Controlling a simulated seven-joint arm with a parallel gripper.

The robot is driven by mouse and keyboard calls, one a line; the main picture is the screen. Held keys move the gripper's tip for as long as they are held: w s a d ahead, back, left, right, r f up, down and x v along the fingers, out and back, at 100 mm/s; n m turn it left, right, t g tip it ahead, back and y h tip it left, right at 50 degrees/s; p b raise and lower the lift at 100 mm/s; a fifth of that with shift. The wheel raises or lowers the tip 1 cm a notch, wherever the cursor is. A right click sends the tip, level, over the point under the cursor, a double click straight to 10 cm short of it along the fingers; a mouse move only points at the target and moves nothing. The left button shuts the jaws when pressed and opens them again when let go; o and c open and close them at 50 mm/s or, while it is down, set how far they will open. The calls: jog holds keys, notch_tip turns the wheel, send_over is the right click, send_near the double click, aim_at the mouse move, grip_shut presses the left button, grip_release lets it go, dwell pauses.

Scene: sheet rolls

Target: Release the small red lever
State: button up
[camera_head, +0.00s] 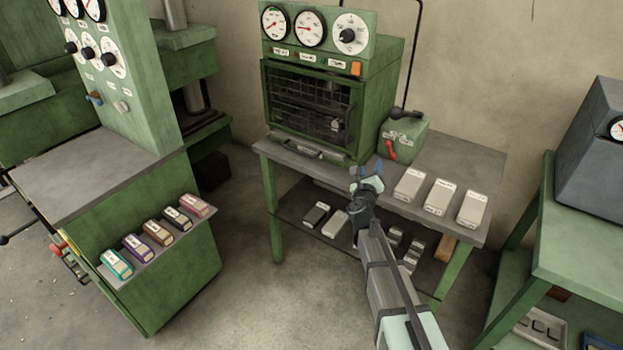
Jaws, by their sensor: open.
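The small red lever (390,150) is on the front of a small green box (407,137) that stands on the grey-topped table (465,235). The lever slants, and a black handle sits on top of the box. My gripper (367,169) is just left of and below the lever in the picture. My arm hides part of the table's front edge and lower shelf.
A green oven-like unit (318,115) with gauges stands left of the box. Several pale blocks (441,196) lie right of my gripper. A green machine (150,235) with coloured boxes is at the left. A green bench (580,240) is at the right.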

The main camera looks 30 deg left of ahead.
jog(key=s+a+f+n+g+y, duration=0.2)
jog(key=s+a+n+g+y, duration=0.4)
jog(key=s+a+n, duration=0.5)
jog(key=shift+s+a+f+n, duration=0.15)
jog(key=shift+s+a+n, duration=0.25)
jog(key=shift+a+n, duration=1.75)
jog(key=m+t+h, duration=0.6)
jog(key=m+h, duration=0.2)
jog(key=m, duration=1.2)
send_near(389, 147)
jog(key=shift+n, duration=0.35)
jog(key=w, duration=0.2)
jog(key=w+a, duration=0.1)
jog(key=w, duration=0.5)
jog(key=shift+w+a+f, duration=0.1)
jog(key=shift+w+a, duration=0.05)
jog(key=shift+a, duration=0.2)
